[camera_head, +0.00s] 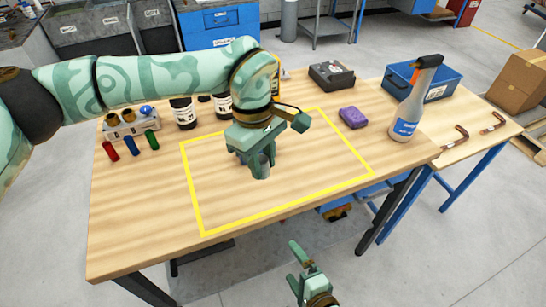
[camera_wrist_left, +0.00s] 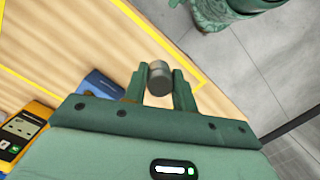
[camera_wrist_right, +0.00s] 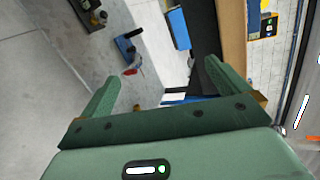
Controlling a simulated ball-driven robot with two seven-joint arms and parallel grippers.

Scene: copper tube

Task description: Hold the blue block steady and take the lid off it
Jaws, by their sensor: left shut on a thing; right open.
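My left gripper (camera_head: 260,160) is above the table inside the yellow outline, shut on a short grey cylinder (camera_head: 262,170). The cylinder also shows between the fingertips in the left wrist view (camera_wrist_left: 160,78). A blue object (camera_wrist_left: 103,83) lies on the table beside the left gripper in that view, partly hidden by the gripper body. I cannot tell whether it is the blue block, and I make out no lid. My right gripper (camera_head: 293,264) is open and empty, off the front edge of the table; its open fingers also show in the right wrist view (camera_wrist_right: 161,75).
A purple sponge (camera_head: 353,117), a spray bottle (camera_head: 410,110) and a blue toolbox (camera_head: 424,82) stand to the right. Red, blue and green small cylinders (camera_head: 131,144) lie at the left. Dark bottles (camera_head: 183,112) stand behind. The table's front part is clear.

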